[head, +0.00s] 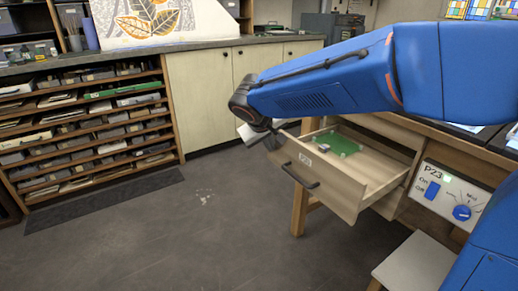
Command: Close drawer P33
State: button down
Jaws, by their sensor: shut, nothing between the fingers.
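A wooden drawer (322,187) stands pulled out from the bench at the right in the head view. Its front has a dark bar handle (300,176) and a small white label (305,160) too small to read surely. A green board (338,144) and a small item lie inside it. My gripper (262,134) hangs at the end of my blue arm, just beyond the drawer front's upper left corner. It is shut and holds nothing. I cannot tell whether it touches the drawer.
A control panel (452,198) marked P23, with a blue switch and knob, sits right of the drawer. A pale stool (415,262) stands below it. Shelves of trays (90,125) and cream cupboards (200,98) line the back. The grey floor (200,225) in front of the drawer is clear.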

aim_at(324, 145)
jog(key=w+d, duration=0.3)
jog(key=d, duration=0.3)
jog(key=w+d, duration=0.4)
jog(key=d, duration=0.2)
jog(key=w+d, duration=0.4)
jog(key=d, duration=0.2)
jog(key=shift+d, duration=0.4)
